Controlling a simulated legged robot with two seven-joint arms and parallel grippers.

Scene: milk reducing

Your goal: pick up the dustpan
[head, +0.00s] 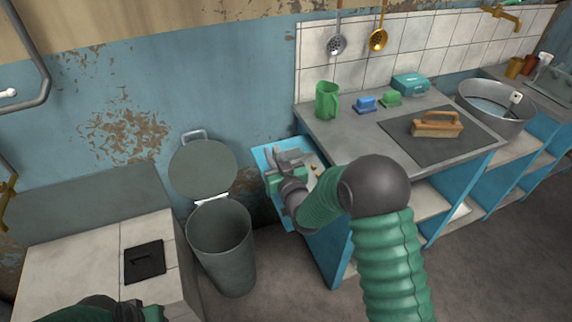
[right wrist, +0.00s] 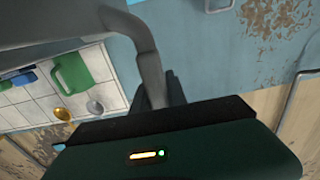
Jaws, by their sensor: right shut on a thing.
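My right gripper (head: 282,172) is shut on the handle of a grey dustpan, beside the left end of the counter. In the right wrist view the dustpan (right wrist: 55,38) shows as a wide grey shape at the upper left. Its bent handle (right wrist: 146,50) runs down to the dark fingers (right wrist: 160,92). In the head view, the pan is small and partly hidden by my gripper and arm, with brownish bits near it. My left arm shows only at the bottom left edge, and its fingertips cannot be made out.
An open grey bin (head: 222,250) with its lid raised stands left of my right gripper. The counter (head: 330,125) holds a green jug (head: 327,100), sponges and a wooden-handled brush (head: 437,124). A metal basin (head: 497,106) is further right. A white tiled block (head: 80,260) stands at left.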

